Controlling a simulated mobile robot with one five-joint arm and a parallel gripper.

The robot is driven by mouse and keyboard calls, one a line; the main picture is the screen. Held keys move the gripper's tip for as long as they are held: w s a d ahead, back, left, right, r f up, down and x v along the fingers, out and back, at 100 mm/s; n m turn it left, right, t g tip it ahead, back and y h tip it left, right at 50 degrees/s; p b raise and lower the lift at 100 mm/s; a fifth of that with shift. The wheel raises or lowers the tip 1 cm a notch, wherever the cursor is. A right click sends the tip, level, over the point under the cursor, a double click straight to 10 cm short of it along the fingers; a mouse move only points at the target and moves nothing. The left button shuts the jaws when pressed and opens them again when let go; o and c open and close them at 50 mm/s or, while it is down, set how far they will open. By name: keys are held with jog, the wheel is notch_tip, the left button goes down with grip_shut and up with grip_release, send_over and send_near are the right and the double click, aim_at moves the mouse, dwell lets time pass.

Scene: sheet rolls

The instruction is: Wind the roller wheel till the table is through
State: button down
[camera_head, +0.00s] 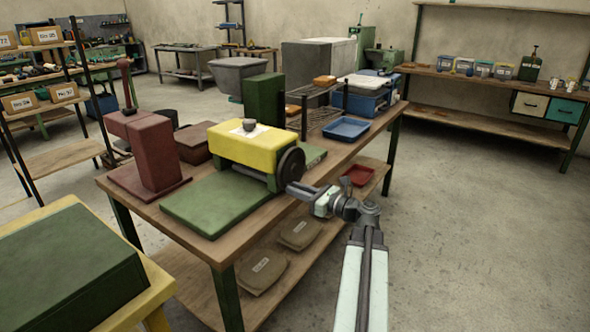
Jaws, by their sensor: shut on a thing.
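The yellow roller machine (243,146) stands on the wooden bench, with a small dark cup-like thing on a white sheet on its top. Its dark round roller wheel (291,168) is on the right side. The flat green table (212,205) lies through the machine. Its larger part sticks out on the near left, and a smaller green part shows behind the wheel. My gripper (298,189) is shut at the lower right rim of the wheel; its fingertips are small here, and whether they hold the rim or a handle is hard to tell.
A dark red press (150,150) stands left of the machine on the bench (172,218). A blue tray (345,129) and a green block (264,100) are behind it. A red tray (358,175) and sacks (262,271) lie on the lower shelf. The floor at right is clear.

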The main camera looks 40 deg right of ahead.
aim_at(285, 171)
jog(key=shift+s+a+r+p, duration=0.15)
jog(key=shift+a+r+p, duration=0.5)
jog(key=shift+r, duration=0.1)
jog(key=shift+s+a+r+p, duration=0.1)
jog(key=shift+a+r+p, duration=0.1)
jog(key=shift+r+p, duration=0.7)
notch_tip(285, 171, up, 2)
jog(key=shift+p, duration=1)
jog(key=shift+d+r+p, duration=0.25)
jog(key=shift+r+p, duration=0.2)
jog(key=shift+r, duration=0.1)
jog(key=shift+d+f, duration=0.15)
jog(key=shift+d, duration=0.05)
jog(key=c, duration=0.8)
grip_release()
jog(key=shift+d+f, duration=0.15)
jog(key=shift+d, duration=0.05)
jog(key=shift+c, duration=0.2)
jog(key=o, duration=0.6)
jog(key=shift+a, duration=0.15)
